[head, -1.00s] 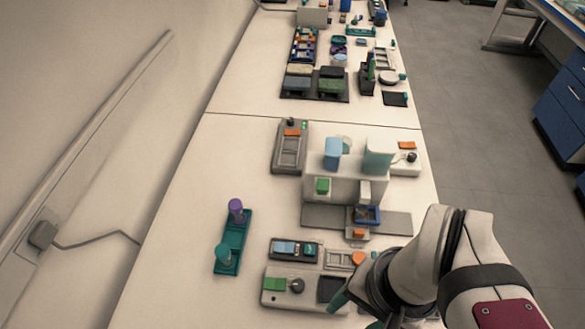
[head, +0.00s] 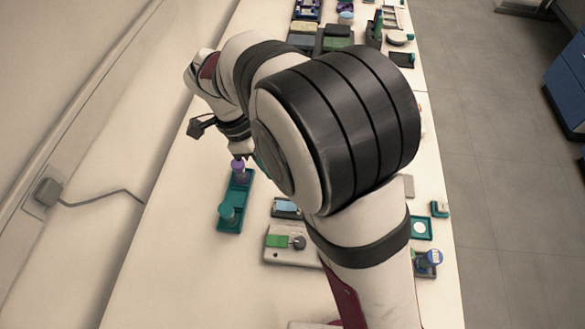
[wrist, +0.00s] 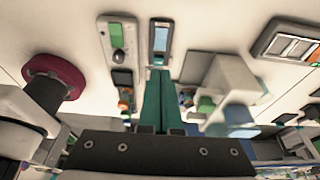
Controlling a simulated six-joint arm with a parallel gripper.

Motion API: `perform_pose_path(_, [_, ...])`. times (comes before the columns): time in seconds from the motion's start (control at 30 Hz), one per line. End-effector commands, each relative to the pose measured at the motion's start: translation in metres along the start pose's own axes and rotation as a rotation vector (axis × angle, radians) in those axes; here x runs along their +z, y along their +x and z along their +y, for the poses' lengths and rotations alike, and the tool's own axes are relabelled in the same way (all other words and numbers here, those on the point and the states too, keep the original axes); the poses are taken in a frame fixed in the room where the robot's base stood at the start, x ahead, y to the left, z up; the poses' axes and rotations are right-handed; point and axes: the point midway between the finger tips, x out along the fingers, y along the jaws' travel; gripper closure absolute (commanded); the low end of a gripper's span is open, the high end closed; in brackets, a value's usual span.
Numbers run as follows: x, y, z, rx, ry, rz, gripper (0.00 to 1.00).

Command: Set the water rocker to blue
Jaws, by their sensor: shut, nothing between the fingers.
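The small dark panel that appears to carry the water rocker (wrist: 161,36) is at the top middle of the wrist view, with a light blue field. It also shows in the head view (head: 286,208), partly covered by my arm. The rocker's tilt and setting cannot be made out. My gripper (wrist: 160,72) is shut and empty, its teal fingers pointing at the panel's near end. The fingertips overlap that end in the picture; whether they touch it cannot be told. In the head view my arm hides the fingertips.
A light control box with a green key and black knob (wrist: 118,45) lies beside the panel. The white block-shaped instrument (wrist: 226,80) stands on the right in the wrist view. A teal tray with a purple-topped post (head: 238,188) is left of the panel in the head view.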

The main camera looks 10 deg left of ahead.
Motion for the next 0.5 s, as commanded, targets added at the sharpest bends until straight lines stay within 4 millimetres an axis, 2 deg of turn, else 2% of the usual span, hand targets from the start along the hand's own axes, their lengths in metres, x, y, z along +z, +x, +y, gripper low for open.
perform_pose_path(0.17, [-0.001, 0.007, 0.000, 0.003, 0.000, 0.001, 1.00])
perform_pose_path(0.27, [-0.001, 0.023, 0.001, 0.004, 0.000, 0.001, 1.00])
perform_pose_path(0.5, [-0.001, 0.077, 0.002, 0.006, 0.000, 0.002, 1.00])
